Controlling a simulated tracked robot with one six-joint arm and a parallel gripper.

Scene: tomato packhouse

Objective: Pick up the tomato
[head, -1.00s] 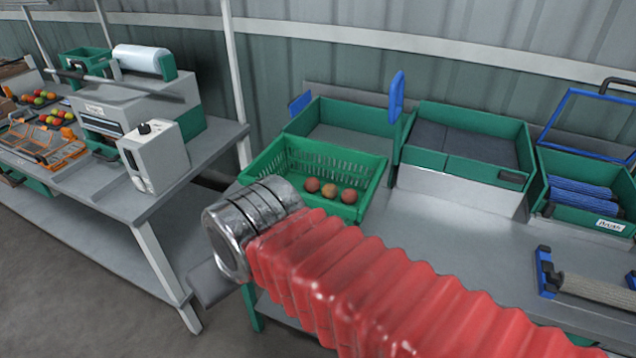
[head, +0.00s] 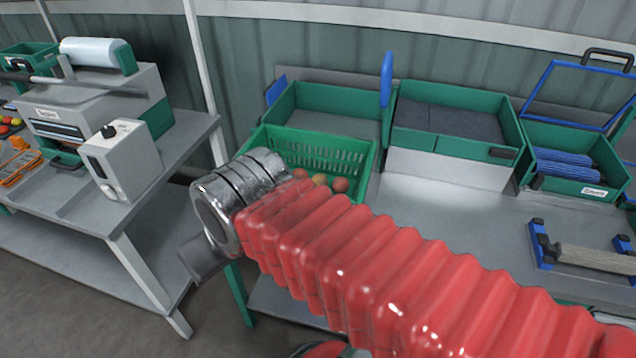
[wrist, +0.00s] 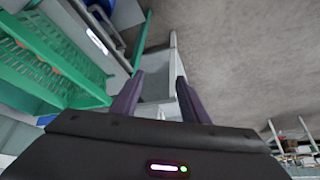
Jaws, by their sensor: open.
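Several reddish tomatoes, at least three visible, sit in a green slatted crate (head: 366,165) on the bench; one tomato (head: 340,185) is at the right of the group. My arm's red sleeve hides part of the crate's front. In the wrist view the green crate (wrist: 45,62) is at the upper left, with a little orange-red showing through its slats. My gripper (wrist: 163,82) is open and empty, its two dark fingers apart. It is outside the crate, to its side. In the head view the gripper's fingers are not clearly visible.
Green trays stand behind and right of the crate, one holding blue rollers (head: 566,163). A white machine (head: 118,165) stands on the left table (head: 190,148). A roller stand (head: 590,256) is at the right. The bench middle is bare.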

